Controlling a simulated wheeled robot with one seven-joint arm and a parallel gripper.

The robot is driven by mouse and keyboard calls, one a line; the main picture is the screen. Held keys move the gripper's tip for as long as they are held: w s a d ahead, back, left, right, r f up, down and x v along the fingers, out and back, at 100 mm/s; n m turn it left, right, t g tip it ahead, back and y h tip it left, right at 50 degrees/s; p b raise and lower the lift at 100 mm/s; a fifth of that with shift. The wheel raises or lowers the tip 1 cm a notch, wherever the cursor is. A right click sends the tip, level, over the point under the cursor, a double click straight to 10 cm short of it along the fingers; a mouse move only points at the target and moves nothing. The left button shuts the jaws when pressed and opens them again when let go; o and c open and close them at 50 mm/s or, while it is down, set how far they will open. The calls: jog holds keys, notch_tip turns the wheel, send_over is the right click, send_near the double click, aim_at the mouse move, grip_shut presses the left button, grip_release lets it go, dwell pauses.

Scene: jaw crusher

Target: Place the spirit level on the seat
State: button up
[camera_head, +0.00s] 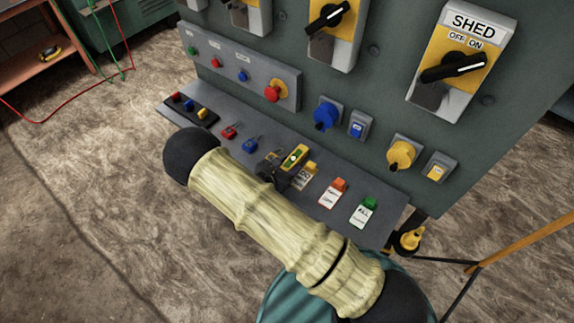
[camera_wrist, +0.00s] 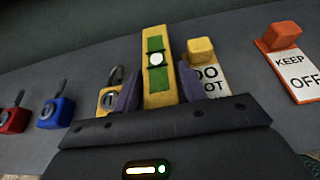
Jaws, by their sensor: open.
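The spirit level (camera_head: 294,157) is a short yellow bar with a green stripe and a round white vial. It lies on the grey sloping shelf (camera_head: 215,137) of the control cabinet. In the wrist view the level (camera_wrist: 158,45) stands up between the two fingers of my gripper (camera_wrist: 159,92). My gripper is open, with one finger on either side of the level's near end, which is partly hidden. In the head view my gripper (camera_head: 272,172) is small and dark, just left of the level. I cannot pick out a seat in either view.
A yellow padlock (camera_wrist: 110,98) sits close left of the level, and a yellow-topped tag (camera_wrist: 206,68) close right. Red (camera_head: 228,131) and blue padlocks (camera_head: 250,146) lie farther left, other tags (camera_head: 333,193) farther right. The cabinet (camera_head: 385,75) rises behind.

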jog(key=b+v, duration=0.1)
jog(key=v, duration=1.1)
jog(key=shift+r, duration=0.1)
jog(key=s+d+r+m+g+y, duration=0.4)
jog(key=d+r+m, duration=0.5)
jog(key=m, duration=0.5)
jog(key=s+d+r+m+g+y, duration=0.4)
jog(key=d+r+m, duration=0.5)
jog(key=d+m, duration=0.3)
jog(key=shift+s+r+m, duration=0.4)
jog(key=shift+s+m, duration=0.1)
jog(key=shift+m, duration=0.7)
jog(key=shift+a, duration=0.2)
jog(key=shift+c, duration=0.6)
